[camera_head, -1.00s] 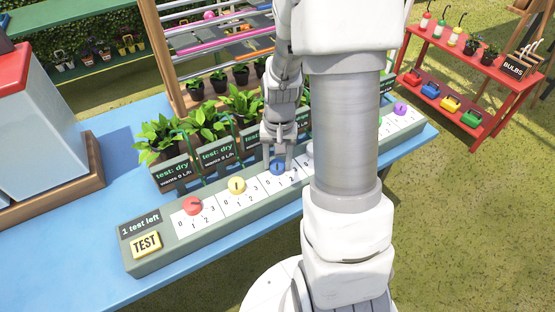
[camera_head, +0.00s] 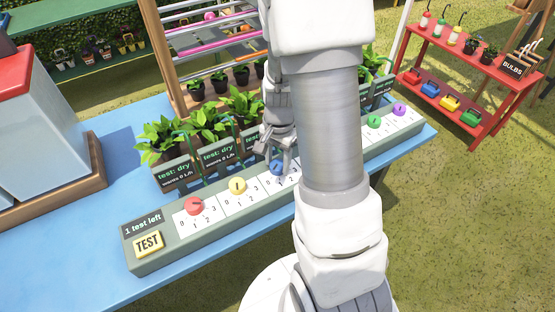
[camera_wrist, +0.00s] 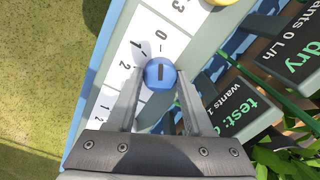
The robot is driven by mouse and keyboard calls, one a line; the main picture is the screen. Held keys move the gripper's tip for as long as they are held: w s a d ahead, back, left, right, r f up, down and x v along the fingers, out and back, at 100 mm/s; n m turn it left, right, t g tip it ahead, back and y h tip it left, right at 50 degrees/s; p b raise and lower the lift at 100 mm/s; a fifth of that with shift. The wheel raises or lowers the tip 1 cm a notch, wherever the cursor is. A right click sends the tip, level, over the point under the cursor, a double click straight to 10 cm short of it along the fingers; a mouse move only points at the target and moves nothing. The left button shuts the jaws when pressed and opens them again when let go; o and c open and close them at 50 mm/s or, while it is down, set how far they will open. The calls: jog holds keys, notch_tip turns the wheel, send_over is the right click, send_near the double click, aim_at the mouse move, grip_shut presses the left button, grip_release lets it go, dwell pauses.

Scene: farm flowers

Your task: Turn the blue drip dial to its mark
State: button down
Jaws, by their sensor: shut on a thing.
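The blue drip dial (camera_head: 277,168) sits on the grey-green dial box, third from the left after the red and yellow dials. In the wrist view the blue dial (camera_wrist: 160,73) lies between my fingertips, its dark pointer line running roughly toward the 0 on its white scale (camera_wrist: 140,50). The 1 and 2 marks lie to its left there. My gripper (camera_head: 279,160) reaches down over the dial, and its two fingers (camera_wrist: 159,82) are shut on it. My arm hides part of the blue scale in the head view.
The red dial (camera_head: 194,206) and yellow dial (camera_head: 237,186) are to the left, with the TEST button (camera_head: 148,244) beyond. Green (camera_head: 374,121) and purple (camera_head: 398,109) dials are to the right. Potted plants (camera_head: 200,122) with signs stand close behind the box.

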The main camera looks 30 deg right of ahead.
aim_at(279, 165)
jog(key=shift+c, duration=1.4)
grip_release()
notch_tip(279, 165, up, 18)
jog(key=p, duration=0.3)
jog(key=shift+s+f+p, duration=0.15)
jog(key=shift+f+p, duration=0.1)
jog(key=shift+p, duration=0.05)
jog(key=shift+d, duration=0.1)
jog(key=s+a+r+n+t+p, duration=0.2)
jog(key=s+a+r+n+t, duration=0.3)
jog(key=s+a+r+n, duration=0.5)
notch_tip(279, 165, up, 3)
jog(key=shift+s+a+r+n, duration=0.2)
jog(key=shift+s+a+n, duration=0.2)
jog(key=shift+s+n, duration=0.8)
